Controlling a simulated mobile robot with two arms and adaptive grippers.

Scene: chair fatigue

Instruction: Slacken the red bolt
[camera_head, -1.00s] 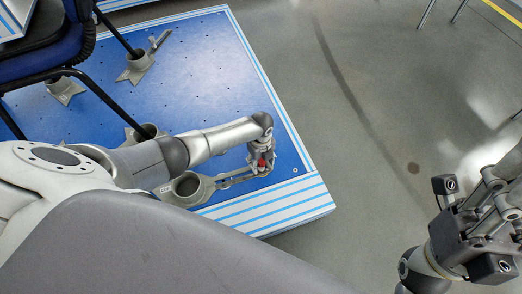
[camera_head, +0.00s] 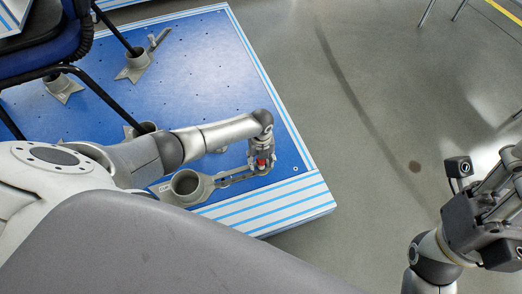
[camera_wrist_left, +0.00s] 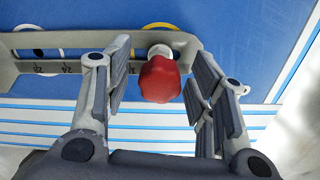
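The red bolt (camera_wrist_left: 160,79) has a lobed red head and sits on the slotted grey clamp arm (camera_wrist_left: 40,50) in the left wrist view. In the head view the red bolt (camera_head: 262,161) shows small, partly hidden by my left gripper (camera_head: 261,158). My left gripper (camera_wrist_left: 162,95) is open in the wrist view, with one finger on each side of the red head and a gap on both sides. My right gripper (camera_head: 490,205) is over the floor at the right, cut off by the picture edge; its fingertips do not show clearly.
The clamp's round grey cup (camera_head: 186,186) is empty. The blue platform (camera_head: 205,60) has a striped white edge. A blue chair (camera_head: 45,55) stands with black legs in other grey clamps (camera_head: 135,66). The floor (camera_head: 350,130) to the right is mostly clear.

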